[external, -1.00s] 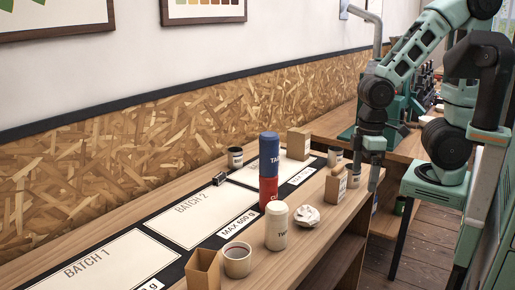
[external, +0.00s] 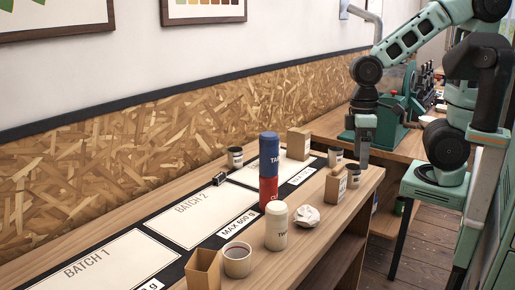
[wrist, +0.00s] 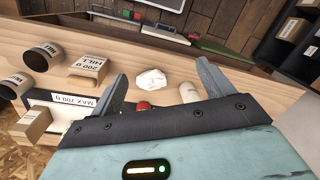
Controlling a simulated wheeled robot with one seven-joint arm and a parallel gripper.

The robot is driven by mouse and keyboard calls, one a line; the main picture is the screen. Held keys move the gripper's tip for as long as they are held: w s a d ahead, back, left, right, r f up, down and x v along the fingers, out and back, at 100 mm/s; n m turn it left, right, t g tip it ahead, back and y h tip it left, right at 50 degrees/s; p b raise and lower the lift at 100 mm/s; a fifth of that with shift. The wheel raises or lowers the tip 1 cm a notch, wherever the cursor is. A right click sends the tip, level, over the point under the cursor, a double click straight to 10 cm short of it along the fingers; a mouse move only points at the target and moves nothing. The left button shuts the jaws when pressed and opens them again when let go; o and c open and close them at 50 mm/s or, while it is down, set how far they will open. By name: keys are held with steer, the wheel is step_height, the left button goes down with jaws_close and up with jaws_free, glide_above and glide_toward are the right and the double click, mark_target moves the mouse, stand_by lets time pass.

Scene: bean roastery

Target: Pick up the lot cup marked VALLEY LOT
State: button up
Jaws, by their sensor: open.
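Several cups stand on the counter; no VALLEY LOT label is readable on any of them. In the external view, one cup (external: 354,178) is beside a small box near the right end, another (external: 335,155) is just behind, a dark-banded one (external: 235,158) is near the wall, and one (external: 237,261) is at the front. The wrist view shows two cups, (wrist: 44,56) and (wrist: 14,86), at the left with small labels; one seems to read HILL. My gripper (external: 363,163) is open and empty above the counter's right end; its spread fingers also show in the wrist view (wrist: 160,80).
A kraft box (external: 336,186) stands by the cups; its label reads HILL 200 g in the wrist view (wrist: 88,70). The batch mat (external: 204,214) is mostly clear.

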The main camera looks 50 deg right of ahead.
steer(key=w+d+f+m+y+b, duration=0.1)
steer(key=w+d+m+y+b, duration=0.2)
steer(key=w+d+m+y, duration=1.2)
steer(key=s+d+r+m+t+h+b, duration=0.15)
steer(key=d+m+t, duration=0.65)
steer(key=d, duration=1)
steer(key=s+d+m+t+h+p, duration=0.15)
steer(key=d+m+t, duration=0.6)
steer(key=d, duration=1.05)
steer(key=m+g, duration=0.2)
glide_toward(329, 154)
steer(key=p+x, duration=0.3)
steer(key=x, duration=0.5)
steer(key=shift+w+a+p, duration=0.1)
steer(key=shift+w+p, duration=0.25)
steer(key=shift+w, duration=0.1)
steer(key=shift+f, duration=0.1)
